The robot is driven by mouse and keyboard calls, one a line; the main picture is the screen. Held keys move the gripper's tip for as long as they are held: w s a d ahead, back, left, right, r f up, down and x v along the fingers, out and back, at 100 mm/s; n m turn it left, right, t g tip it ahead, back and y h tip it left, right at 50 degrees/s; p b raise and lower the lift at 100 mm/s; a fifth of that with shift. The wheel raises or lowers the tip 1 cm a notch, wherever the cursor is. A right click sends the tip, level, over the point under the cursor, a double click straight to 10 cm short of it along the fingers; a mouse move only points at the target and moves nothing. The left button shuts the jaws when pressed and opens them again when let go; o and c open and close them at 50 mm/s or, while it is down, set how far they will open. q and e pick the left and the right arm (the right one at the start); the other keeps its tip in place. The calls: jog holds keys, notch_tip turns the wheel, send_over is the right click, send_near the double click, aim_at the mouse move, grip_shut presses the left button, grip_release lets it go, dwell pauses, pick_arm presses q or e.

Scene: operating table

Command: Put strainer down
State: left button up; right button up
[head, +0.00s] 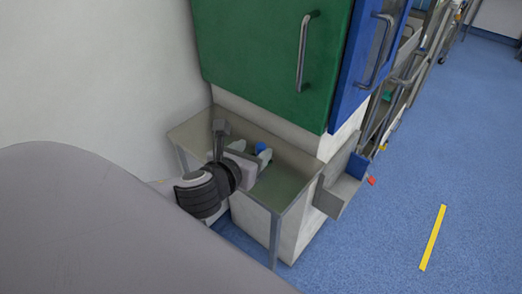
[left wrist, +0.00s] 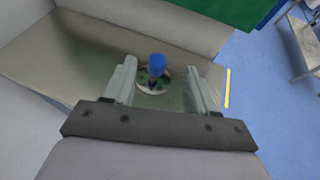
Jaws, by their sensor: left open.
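The strainer, as far as I can tell, is the small piece with a blue top (head: 262,149) on the small metal table (head: 290,187). In the left wrist view its blue top (left wrist: 157,63) stands over a round, shiny base on the table surface. My left gripper (head: 251,160) is at the table. In the left wrist view its two fingers (left wrist: 163,82) are apart, one on each side of the strainer, with visible gaps to both. The gripper partly hides the strainer in the head view. My right gripper is not in view.
A green cabinet door (head: 270,50) and a blue door (head: 362,55) rise behind the table. A small open box (head: 340,192) hangs at its right side. A white wall is at the left. The blue floor (head: 400,230) at the right is mostly clear.

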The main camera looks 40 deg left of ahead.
aim_at(260, 146)
pick_arm(q)
jog(key=shift+f+b+x, duration=0.2)
jog(key=shift+b+x, duration=0.15)
jog(key=shift+x, duration=2.85)
jog(key=shift+s, duration=0.1)
grip_shut()
